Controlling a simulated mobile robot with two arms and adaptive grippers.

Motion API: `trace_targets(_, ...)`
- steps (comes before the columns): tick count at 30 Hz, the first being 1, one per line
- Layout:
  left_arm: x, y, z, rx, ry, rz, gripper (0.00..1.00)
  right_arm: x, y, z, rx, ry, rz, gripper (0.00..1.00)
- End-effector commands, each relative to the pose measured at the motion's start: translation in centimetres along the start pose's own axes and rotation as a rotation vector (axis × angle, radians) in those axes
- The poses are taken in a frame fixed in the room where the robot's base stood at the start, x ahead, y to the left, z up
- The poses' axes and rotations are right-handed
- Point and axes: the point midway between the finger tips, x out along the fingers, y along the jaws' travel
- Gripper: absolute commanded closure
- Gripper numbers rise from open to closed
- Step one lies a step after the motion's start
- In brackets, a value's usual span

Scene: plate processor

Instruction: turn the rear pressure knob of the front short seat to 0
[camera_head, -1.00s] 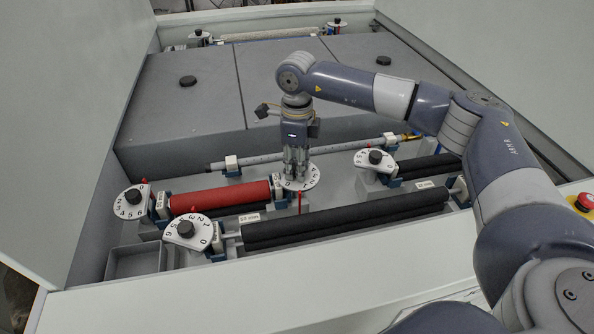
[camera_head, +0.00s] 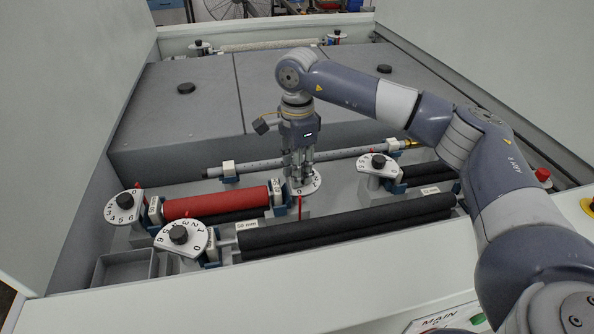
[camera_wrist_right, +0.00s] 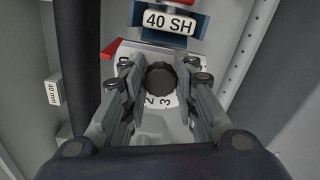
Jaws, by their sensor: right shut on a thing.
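My right gripper (camera_head: 299,180) points down over the white numbered dial (camera_head: 314,184) at the right end of the short red roller (camera_head: 218,203). In the right wrist view its fingers (camera_wrist_right: 160,85) are shut on the black knob (camera_wrist_right: 161,77) at the dial's centre, one on each side. The digits 2 and 3 show below the knob there. In the head view a 0 appears on the dial's front edge, close to a red pointer (camera_head: 300,207), which also shows in the wrist view (camera_wrist_right: 113,48). The fingers hide part of the dial. My left gripper is out of view.
Other dials with black knobs stand at the red roller's left end (camera_head: 124,202), at front left (camera_head: 179,235) and at right (camera_head: 379,162). A long black roller (camera_head: 345,227) lies in front, and a grey rod (camera_head: 270,161) behind. High side walls flank the machine.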

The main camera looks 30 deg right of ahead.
Motion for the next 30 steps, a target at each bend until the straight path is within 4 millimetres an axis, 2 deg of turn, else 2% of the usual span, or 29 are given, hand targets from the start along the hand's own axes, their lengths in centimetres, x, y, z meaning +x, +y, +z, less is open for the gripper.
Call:
trace_targets(16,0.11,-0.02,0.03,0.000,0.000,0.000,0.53,-0.18,-0.10,-0.11,-0.023,0.002,-0.004,0.97)
trace_targets(17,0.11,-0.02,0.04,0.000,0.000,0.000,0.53,-0.18,-0.10,-0.11,-0.023,0.002,-0.004,0.68)
trace_targets(19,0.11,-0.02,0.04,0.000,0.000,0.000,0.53,-0.17,-0.09,-0.09,-0.023,0.001,-0.004,0.53)
trace_targets(30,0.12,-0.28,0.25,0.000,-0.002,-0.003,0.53,-0.26,-0.05,-0.03,-0.023,0.000,-0.002,0.53)
